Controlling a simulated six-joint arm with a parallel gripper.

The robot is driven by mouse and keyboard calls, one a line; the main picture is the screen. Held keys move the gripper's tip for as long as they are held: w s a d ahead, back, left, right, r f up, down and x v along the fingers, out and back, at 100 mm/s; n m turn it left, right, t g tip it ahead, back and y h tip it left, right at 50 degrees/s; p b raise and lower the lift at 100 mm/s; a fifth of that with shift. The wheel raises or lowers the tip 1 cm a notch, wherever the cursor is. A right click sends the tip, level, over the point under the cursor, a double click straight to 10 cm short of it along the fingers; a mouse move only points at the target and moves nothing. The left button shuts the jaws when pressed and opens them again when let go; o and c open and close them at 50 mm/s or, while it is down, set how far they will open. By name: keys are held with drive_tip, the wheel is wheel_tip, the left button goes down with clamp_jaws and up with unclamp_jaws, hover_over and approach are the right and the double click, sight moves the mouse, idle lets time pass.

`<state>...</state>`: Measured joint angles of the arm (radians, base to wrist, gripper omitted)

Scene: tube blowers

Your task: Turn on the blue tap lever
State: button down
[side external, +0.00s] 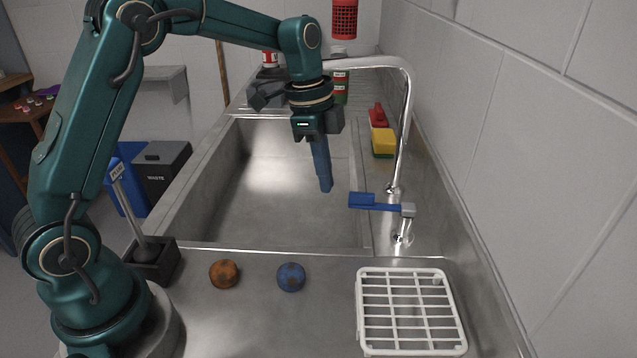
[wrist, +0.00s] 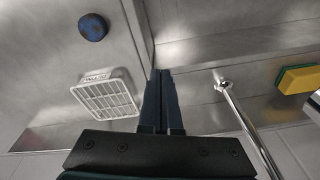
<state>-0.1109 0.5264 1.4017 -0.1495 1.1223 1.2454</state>
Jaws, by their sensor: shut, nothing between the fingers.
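The blue tap lever (side external: 375,202) lies roughly level in the side external view, pointing left from the tap's grey valve (side external: 407,210) over the right edge of the sink basin. My gripper (side external: 326,189) is shut and empty, pointing down over the basin. Its tips are left of the lever's free end and apart from it in this view. In the wrist view my blue fingers (wrist: 162,75) are together. The lever cannot be made out there and may be hidden behind the fingers. The curved metal spout (side external: 405,120) rises behind the lever and also shows in the wrist view (wrist: 245,120).
A white rack (side external: 410,310) stands on the near counter, with a blue ball (side external: 291,277) and an orange-brown ball (side external: 224,273) to its left. A yellow sponge (side external: 383,142) and a red object (side external: 377,116) lie by the wall. The basin (side external: 270,200) is empty.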

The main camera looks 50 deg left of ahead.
drive_tip(key=s+d+m+y, duration=0.1)
drive_tip(key=s+m+y, duration=0.2)
drive_tip(key=m, duration=0.1)
drive_tip(key=m+t+y, duration=0.4)
drive_tip(key=m+t, duration=0.2)
drive_tip(key=m, duration=0.6)
approach(359, 204)
drive_tip(key=s+d+r, duration=0.3)
drive_tip(key=s+d, duration=0.2)
drive_tip(key=x, duration=0.4)
drive_tip(key=a+r+x, duration=0.1)
drive_tip(key=x, duration=0.7)
drive_tip(key=shift+w+a+r, duration=0.1)
drive_tip(key=shift+w+a, duration=0.25)
drive_tip(key=shift+w, duration=0.2)
drive_tip(key=shift+w+a, duration=0.2)
drive_tip(key=shift+w, duration=0.1)
